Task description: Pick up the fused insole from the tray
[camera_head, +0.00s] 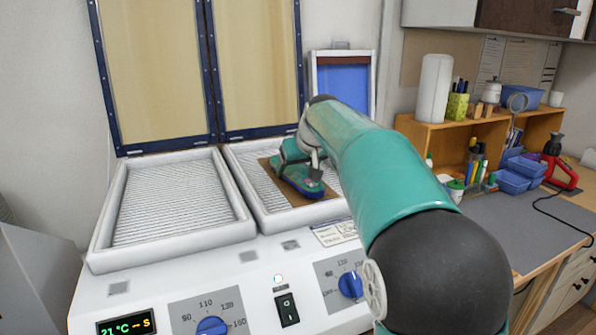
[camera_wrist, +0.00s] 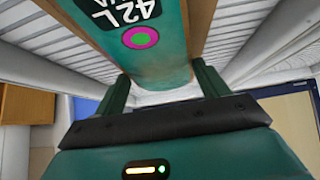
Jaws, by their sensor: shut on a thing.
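The fused insole (camera_head: 301,184) is teal and blue and lies over a brown board (camera_head: 310,202) in the right bay of the machine. In the wrist view the insole (camera_wrist: 150,62) shows a black "42L" label and a pink ring with a green centre. My gripper (camera_wrist: 163,88) has one finger on each side of the insole and is shut on it. In the head view my arm and wrist hide part of the insole and the fingertips. I cannot tell whether the insole touches the board.
The ribbed right bay (camera_head: 250,190) has a raised white rim. The left bay (camera_head: 175,200) is empty. Two lids (camera_head: 158,70) stand open behind the bays. A control panel (camera_head: 240,300) with dials is in front. A grey worktop (camera_head: 500,222) and a wooden shelf (camera_head: 415,129) are at right.

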